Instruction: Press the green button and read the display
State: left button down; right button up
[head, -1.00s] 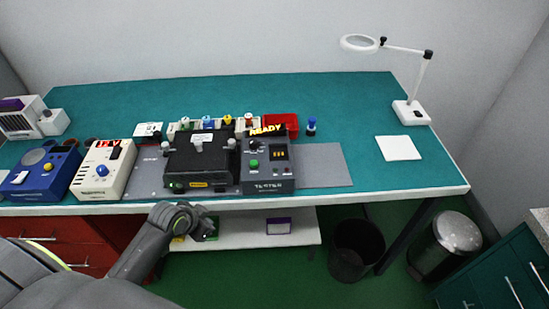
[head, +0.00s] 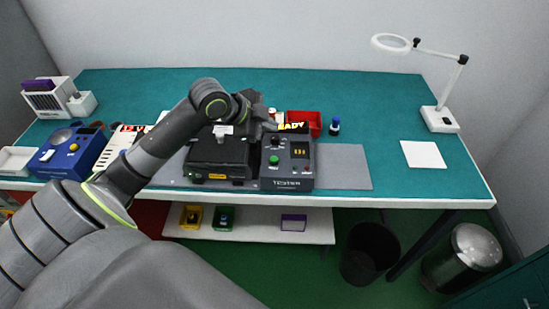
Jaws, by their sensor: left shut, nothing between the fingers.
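The dark grey tester (head: 287,168) stands on the grey mat at the bench's front edge, with its name on the lower front. The green button (head: 274,160) is on its left side, uncovered. The lit sign on top (head: 292,127) shows yellow letters ending in "ADY"; my gripper hides its start. A small display (head: 300,151) has orange marks too small to read. My left gripper (head: 268,124) is shut and empty, above the tester's left edge and the black fixture (head: 220,152); it appears apart from the button. My right gripper is not in view.
A blue unit (head: 70,155) and a cream unit (head: 115,145) stand left, the latter partly behind my arm. A red bin (head: 305,119) and a blue-topped bottle (head: 334,126) stand behind the tester. The grey mat (head: 343,166) is clear to its right.

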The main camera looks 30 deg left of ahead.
pick_arm(q)
jog(key=shift+f, duration=0.1)
jog(key=b, duration=0.7)
send_over(270, 160)
notch_tip(270, 160, down, 8)
jog(key=shift+r, duration=0.2)
jog(key=shift+f+b, duration=0.3)
jog(key=shift+f, duration=0.3)
jog(key=shift+f, duration=0.1)
dwell(1.1)
jog(key=shift+f, duration=0.3)
jog(key=shift+s+f+b, duration=0.1)
jog(key=shift+f+b, duration=0.25)
jog(key=shift+f, duration=0.1)
dwell(0.6)
jog(key=shift+r, duration=0.1)
jog(key=shift+r+p, duration=0.75)
jog(key=shift+p, duration=0.15)
